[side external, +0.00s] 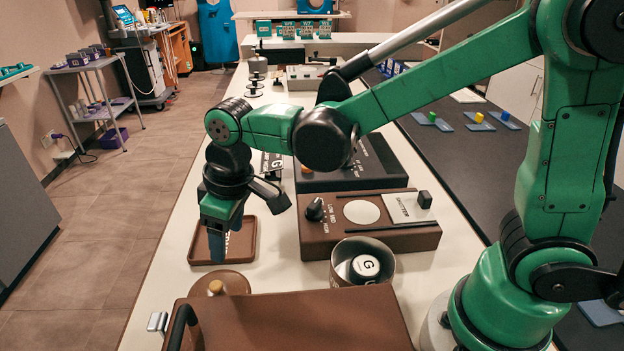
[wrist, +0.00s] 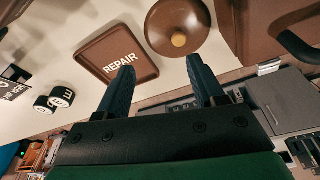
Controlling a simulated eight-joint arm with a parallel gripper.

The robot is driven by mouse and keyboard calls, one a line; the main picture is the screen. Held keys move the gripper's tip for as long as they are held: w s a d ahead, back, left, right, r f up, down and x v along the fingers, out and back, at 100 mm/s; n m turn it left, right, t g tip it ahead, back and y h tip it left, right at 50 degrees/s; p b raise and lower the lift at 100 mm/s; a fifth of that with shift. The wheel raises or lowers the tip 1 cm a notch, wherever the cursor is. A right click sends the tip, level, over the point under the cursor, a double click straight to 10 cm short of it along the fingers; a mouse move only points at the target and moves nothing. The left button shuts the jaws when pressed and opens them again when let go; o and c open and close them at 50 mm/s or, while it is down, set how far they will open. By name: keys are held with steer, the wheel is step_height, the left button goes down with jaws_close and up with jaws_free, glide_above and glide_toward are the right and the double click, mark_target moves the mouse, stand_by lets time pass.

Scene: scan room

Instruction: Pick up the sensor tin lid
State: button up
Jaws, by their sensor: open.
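The likely sensor tin lid is a brown round lid (side external: 220,284) with a pale wooden knob, lying on the bench near its left edge in the side view. In the wrist view the lid (wrist: 165,22) is at top centre, beyond the fingertips. An open round tin (side external: 345,250) holds a white-topped item marked G.
A brown tray (side external: 250,240), labelled REPAIR in the wrist view (wrist: 90,47), lies right by the gripper. A brown case (side external: 300,315) with a dark handle stands close to the lid. A brown control box (side external: 370,238) stands behind the tin.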

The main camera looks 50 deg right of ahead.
mark_target(215, 285)
steer(key=shift+n+g, duration=0.5)
steer(key=shift+n, duration=0.1)
steer(key=a+f, duration=0.2)
steer(key=a, duration=0.1)
steer(key=shift+w+f, duration=0.2)
steer(key=shift+f, duration=0.15)
steer(key=shift+w+a+f, duration=0.1)
steer(key=shift+w+f, duration=0.05)
steer(key=shift+f, duration=1.2)
steer(key=shift+w+a+f, duration=0.1)
steer(key=shift+w+f, duration=0.05)
steer(key=shift+f, duration=1.2)
steer(key=shift+c, duration=0.2)
jaws_close()
